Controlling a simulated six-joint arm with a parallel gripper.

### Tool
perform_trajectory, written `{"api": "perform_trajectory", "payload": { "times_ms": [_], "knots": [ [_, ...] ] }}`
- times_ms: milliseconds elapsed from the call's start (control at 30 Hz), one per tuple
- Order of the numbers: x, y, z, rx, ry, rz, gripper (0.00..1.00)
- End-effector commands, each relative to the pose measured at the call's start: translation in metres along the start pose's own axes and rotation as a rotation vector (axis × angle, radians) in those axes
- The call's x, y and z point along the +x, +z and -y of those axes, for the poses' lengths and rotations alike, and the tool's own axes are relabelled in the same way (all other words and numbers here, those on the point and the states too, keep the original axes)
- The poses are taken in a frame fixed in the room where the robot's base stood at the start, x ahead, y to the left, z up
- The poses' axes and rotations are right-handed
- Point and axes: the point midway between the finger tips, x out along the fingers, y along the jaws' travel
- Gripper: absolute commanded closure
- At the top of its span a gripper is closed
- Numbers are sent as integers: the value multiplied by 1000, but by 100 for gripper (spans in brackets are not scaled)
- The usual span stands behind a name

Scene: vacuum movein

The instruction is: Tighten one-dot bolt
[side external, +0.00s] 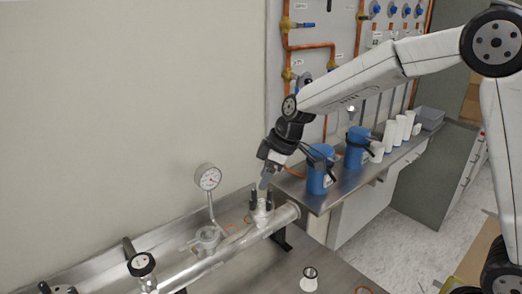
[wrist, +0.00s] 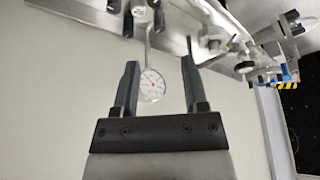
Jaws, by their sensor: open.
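A metal pipe (side external: 215,250) runs along the bench, with a short upright port (side external: 262,213) near its right end. Dark upright posts stand at this port; I cannot tell whether they are bolts, and no one-dot mark can be read. My gripper (side external: 264,186) points down just above the port, close to the posts. Contact cannot be judged. In the wrist view my gripper (wrist: 158,64) has its two dark fingers apart, with nothing visibly held between them. A pale fitting (wrist: 142,10) shows at the top edge beyond the fingers, partly cut off.
A dial gauge (side external: 208,177) stands on a stem left of my gripper; it also shows in the wrist view (wrist: 152,86). Blue containers (side external: 320,168) and white cups (side external: 399,130) line the shelf at right. A small white cup (side external: 309,280) stands in front of the pipe.

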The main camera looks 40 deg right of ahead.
Motion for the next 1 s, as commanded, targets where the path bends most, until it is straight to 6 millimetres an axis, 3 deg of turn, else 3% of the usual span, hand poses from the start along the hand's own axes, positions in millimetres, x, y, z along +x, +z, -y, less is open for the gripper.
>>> {"api": "perform_trajectory", "payload": {
  "times_ms": [367,1000],
  "knots": [
    [8,1,0,0,0,-1,44],
    [71,0,0,1,2,0,44]
  ]
}}
